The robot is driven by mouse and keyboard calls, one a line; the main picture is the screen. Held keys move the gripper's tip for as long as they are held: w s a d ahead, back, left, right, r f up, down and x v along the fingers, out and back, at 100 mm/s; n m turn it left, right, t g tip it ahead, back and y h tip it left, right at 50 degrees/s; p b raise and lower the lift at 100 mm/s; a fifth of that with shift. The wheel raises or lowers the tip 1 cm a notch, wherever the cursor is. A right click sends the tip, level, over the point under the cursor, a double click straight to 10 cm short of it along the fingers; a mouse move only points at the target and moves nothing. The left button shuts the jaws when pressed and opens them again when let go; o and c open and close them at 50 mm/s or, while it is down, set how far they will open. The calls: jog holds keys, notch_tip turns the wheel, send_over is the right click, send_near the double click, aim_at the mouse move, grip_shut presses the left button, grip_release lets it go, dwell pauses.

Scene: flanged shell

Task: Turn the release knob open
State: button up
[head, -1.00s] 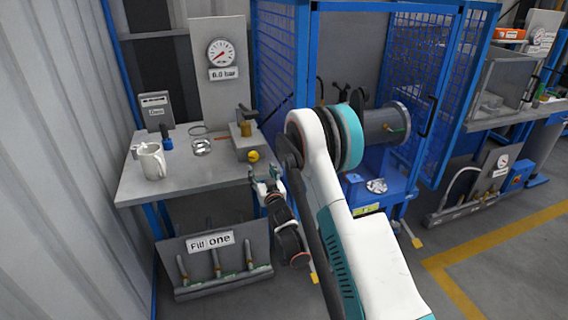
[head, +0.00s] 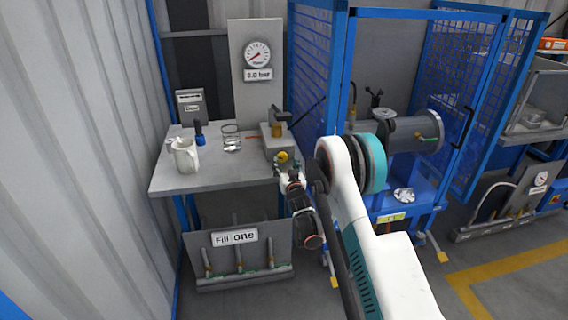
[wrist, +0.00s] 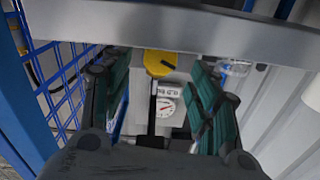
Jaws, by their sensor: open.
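The release knob appears to be the small yellow knob (head: 283,156) on the front of a grey block (head: 278,142) at the right end of the bench. It also shows in the wrist view (wrist: 160,63), ahead of my gripper and roughly centred between the fingers. My gripper (head: 290,176) is just in front of and below the knob in the head view. In the wrist view my gripper (wrist: 160,95) is open, with its green-padded fingers apart and nothing held. Whether a finger touches the knob cannot be told.
The grey bench (head: 215,182) carries a white mug (head: 185,156), a glass-like ring (head: 231,140) and a blue-based item (head: 200,138). A gauge (head: 257,55) reads 0.0 bar. A blue mesh cage (head: 318,75) stands right of the bench. A "Fill one" panel (head: 235,238) is below.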

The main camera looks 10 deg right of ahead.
aim_at(283, 158)
jog(key=shift+w+b, duration=0.4)
jog(key=shift+w, duration=1.45)
jog(key=c, duration=1.1)
